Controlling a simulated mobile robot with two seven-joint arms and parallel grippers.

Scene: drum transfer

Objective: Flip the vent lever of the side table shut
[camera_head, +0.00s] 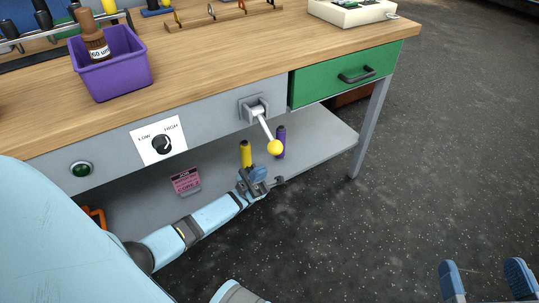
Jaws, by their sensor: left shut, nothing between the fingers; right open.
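The vent lever (266,128) is a pale rod with a yellow ball at its end. It hangs from a grey bracket on the front of the side table (215,104), tilted down and slightly right. My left gripper (258,173) is shut and empty, just below and left of the yellow ball; a small gap shows between them in the picture. Whether they are at the same depth is hard to tell. My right gripper (485,281) is open and empty over the floor at the bottom right, far from the lever.
A yellow bottle (246,154) and a purple bottle (281,140) stand on the lower shelf behind the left gripper. A LOW/HIGH dial (161,144) and green button (81,168) are left of the lever, a green drawer (335,80) right. Floor at right is clear.

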